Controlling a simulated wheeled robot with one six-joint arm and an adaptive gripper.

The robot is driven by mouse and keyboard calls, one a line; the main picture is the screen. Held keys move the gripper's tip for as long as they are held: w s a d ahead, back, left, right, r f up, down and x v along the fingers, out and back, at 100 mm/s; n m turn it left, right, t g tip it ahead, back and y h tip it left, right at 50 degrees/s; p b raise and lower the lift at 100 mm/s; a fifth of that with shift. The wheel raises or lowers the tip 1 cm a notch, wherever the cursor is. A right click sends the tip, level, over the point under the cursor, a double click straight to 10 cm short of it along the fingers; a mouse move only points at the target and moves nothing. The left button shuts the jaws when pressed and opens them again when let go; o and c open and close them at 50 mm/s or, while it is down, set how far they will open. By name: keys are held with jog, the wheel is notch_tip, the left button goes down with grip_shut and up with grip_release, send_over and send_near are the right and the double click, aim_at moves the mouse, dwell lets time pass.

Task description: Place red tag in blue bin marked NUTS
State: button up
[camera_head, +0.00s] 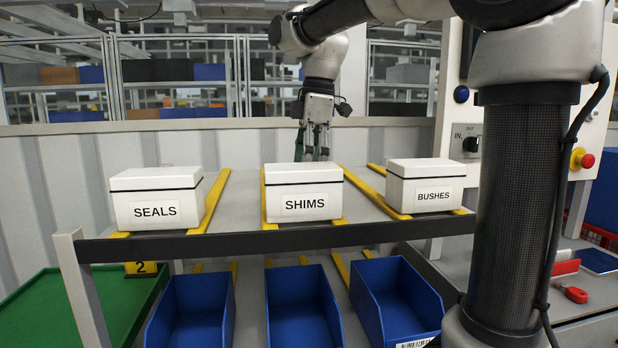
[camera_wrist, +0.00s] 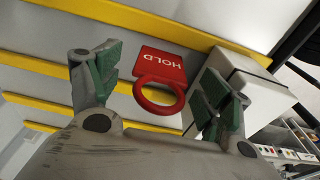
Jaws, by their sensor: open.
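In the wrist view, a red tag (camera_wrist: 160,68) marked HOLD, with a thick red ring (camera_wrist: 158,96), shows between my gripper's (camera_wrist: 158,88) two spread green-padded fingers. Whether the fingers reach its depth I cannot tell. In the head view my gripper (camera_head: 315,153) points down behind the white SHIMS box (camera_head: 303,192), and this tag is not visible there. Three blue bins, left (camera_head: 192,310), middle (camera_head: 302,306) and right (camera_head: 396,300), stand on the lower level. No NUTS marking is readable; only the top of a label shows on the right bin.
White SEALS (camera_head: 155,198) and BUSHES (camera_head: 426,186) boxes flank the SHIMS box on the upper shelf with yellow rails. A white box (camera_wrist: 240,85) is close beside my right finger. A green tray (camera_head: 70,310) is left; a red ring-ended item (camera_head: 571,292) lies right.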

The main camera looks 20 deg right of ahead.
notch_tip(320, 180, down, 4)
jog(key=shift+r, duration=0.2)
jog(key=shift+c, duration=0.4)
jog(key=c, duration=0.9)
jog(key=shift+c, duration=0.2)
